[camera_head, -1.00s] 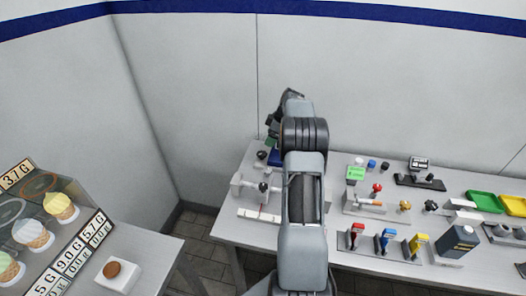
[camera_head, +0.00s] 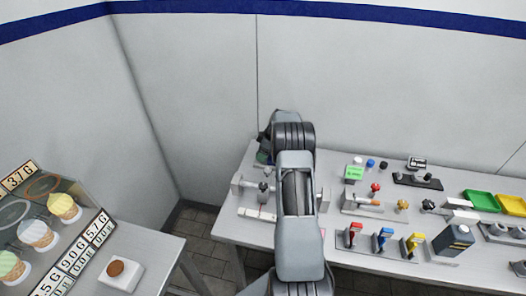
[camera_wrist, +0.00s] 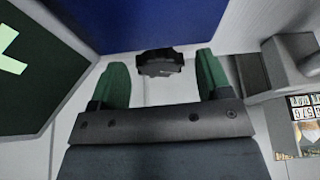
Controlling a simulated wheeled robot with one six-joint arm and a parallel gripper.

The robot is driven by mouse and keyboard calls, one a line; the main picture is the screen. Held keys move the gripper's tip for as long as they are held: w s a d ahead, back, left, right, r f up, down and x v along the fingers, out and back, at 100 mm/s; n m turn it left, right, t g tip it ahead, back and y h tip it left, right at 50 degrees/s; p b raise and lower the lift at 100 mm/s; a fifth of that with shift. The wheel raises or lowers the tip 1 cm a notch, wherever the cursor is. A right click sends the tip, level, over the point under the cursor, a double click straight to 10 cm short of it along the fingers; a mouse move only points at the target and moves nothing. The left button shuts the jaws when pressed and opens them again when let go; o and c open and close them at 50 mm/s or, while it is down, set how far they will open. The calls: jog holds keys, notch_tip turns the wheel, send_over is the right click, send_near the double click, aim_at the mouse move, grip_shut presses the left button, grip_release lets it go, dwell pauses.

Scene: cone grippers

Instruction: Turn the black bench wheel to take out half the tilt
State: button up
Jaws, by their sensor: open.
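In the wrist view my gripper (camera_wrist: 160,82) is open, with a green fingertip on each side. A black ridged wheel (camera_wrist: 160,62) shows between and just beyond the fingertips. I see a gap on both sides of it, and no contact shows. In the head view my arm hides most of the gripper and the bench spot under it. Small black knobs (camera_head: 263,186) show on a grey fixture just left of my arm; I cannot tell whether one of them is this wheel.
A blue panel (camera_wrist: 160,22) and a dark panel with a light green cross (camera_wrist: 30,85) lie close around my gripper. A grey block (camera_wrist: 288,65) is at right. Red, blue and yellow handled tools (camera_head: 386,237) stand right of my arm. A sample display (camera_head: 62,250) stands at left.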

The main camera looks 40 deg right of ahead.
jog(key=c, duration=0.9)
jog(key=m+b, duration=0.1)
jog(key=b, duration=0.1)
jog(key=shift+f+b, duration=0.3)
jog(key=shift+m+t+h+b, duration=0.3)
jog(key=shift+m+b, duration=0.2)
jog(key=shift+b, duration=0.15)
jog(key=shift+a+r+m+h+b, duration=0.1)
jog(key=shift+r+m+h+b, duration=0.1)
jog(key=shift+m+b, duration=0.3)
jog(key=shift+r+m+h+b, duration=0.15)
jog(key=shift+m+h+b, duration=0.1)
jog(key=shift+m, duration=0.35)
jog(key=o, duration=0.9)
jog(key=b+v, duration=0.1)
jog(key=v, duration=1.3)
jog(key=shift+s, duration=0.2)
